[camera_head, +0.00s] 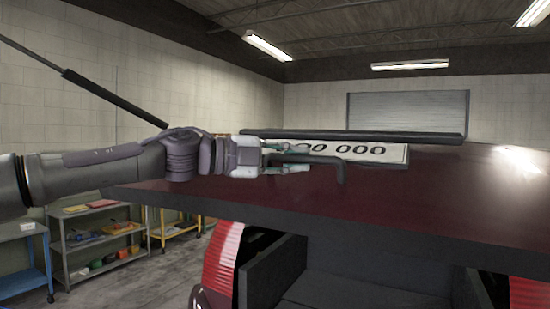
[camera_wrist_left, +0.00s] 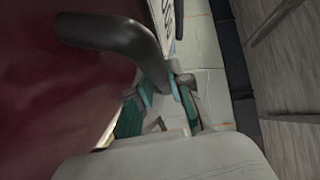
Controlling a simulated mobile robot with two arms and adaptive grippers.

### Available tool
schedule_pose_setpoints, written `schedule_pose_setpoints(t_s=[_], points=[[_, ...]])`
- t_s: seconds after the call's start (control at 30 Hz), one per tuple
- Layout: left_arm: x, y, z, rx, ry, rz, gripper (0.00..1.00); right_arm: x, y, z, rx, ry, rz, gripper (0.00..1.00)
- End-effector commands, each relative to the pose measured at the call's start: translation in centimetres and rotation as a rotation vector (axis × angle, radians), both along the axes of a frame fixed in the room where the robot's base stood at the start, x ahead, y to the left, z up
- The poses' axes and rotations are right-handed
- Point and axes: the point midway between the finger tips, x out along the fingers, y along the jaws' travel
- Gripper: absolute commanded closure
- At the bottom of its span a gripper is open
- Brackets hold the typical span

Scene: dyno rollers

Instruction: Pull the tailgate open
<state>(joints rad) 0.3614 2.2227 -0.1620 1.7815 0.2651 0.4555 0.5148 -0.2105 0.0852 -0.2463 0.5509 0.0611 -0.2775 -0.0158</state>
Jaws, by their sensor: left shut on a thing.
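The tailgate (camera_head: 430,205) is a dark red panel that spans the head view, tilted up with the open cargo space visible below it. A black bent handle (camera_head: 335,162) sticks out from it below the licence plate (camera_head: 375,152). My left gripper (camera_head: 285,160) comes in from the left and is shut on the handle. In the left wrist view the teal-padded fingers (camera_wrist_left: 160,95) close around the end of the dark handle (camera_wrist_left: 110,35), beside the red panel (camera_wrist_left: 45,90). My right gripper is not in view.
A grey shelf (camera_head: 95,243) with tools and a blue cart (camera_head: 25,262) stand at the left wall. A yellow cart (camera_head: 175,232) is behind the tailgate. Red tail lights (camera_head: 222,262) flank the dark cargo opening (camera_head: 350,290). Grey floor is clear at lower left.

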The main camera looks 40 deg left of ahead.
Motion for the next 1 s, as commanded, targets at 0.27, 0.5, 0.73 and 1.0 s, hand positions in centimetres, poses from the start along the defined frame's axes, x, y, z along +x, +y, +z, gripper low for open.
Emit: schedule_pose_setpoints(t_s=[0.27,0.5,0.73,1.0], points=[[-0.39,-0.74,0.26,-0.003,-0.002,-0.022,0.74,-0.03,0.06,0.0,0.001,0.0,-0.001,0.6],[-0.25,-0.46,0.13,-0.001,-0.001,-0.014,0.57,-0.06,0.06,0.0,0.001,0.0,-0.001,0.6],[-0.11,-0.28,-0.16,-0.001,0.004,-0.01,0.57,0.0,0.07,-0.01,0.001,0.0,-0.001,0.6],[-0.07,-0.2,-0.21,0.0,0.003,-0.008,0.57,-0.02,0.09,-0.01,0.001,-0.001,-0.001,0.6]])
